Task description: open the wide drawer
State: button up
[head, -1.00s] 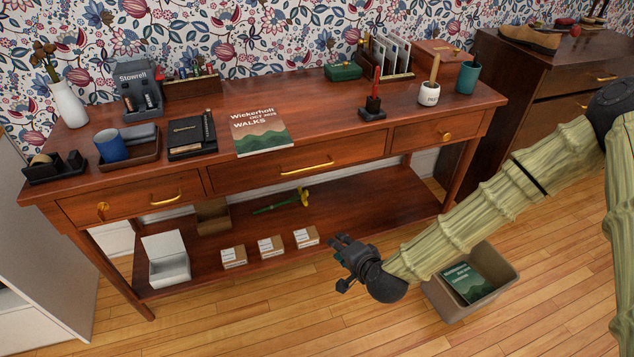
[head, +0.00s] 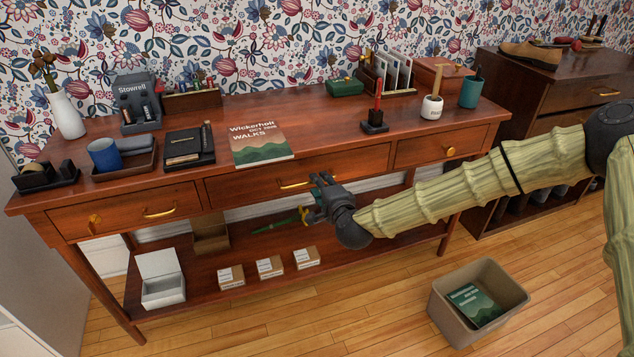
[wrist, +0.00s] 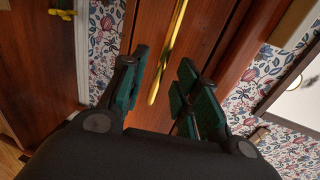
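The wide drawer (head: 240,190) is the middle drawer of the reddish wooden console table, and its front sits flush and shut. Its long brass bar handle (head: 290,185) is partly hidden behind my gripper in the head view. My gripper (head: 318,193) is in front of the drawer, near the handle's right part. In the wrist view the fingers (wrist: 162,92) are apart with green pads, and the brass handle (wrist: 168,50) runs up from between the fingertips, beyond them. Nothing is held. I cannot tell whether the handle touches a pad.
A narrow drawer (head: 130,212) is on the left and another (head: 440,147) on the right. A walks booklet (head: 262,145) lies on the tabletop above the wide drawer. Small boxes (head: 270,267) stand on the lower shelf. A bin (head: 440,310) stands on the floor, with free floor around it.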

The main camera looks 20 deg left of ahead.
jog(key=shift+x, duration=1.55)
jog(key=shift+c, duration=0.4)
grip_shut()
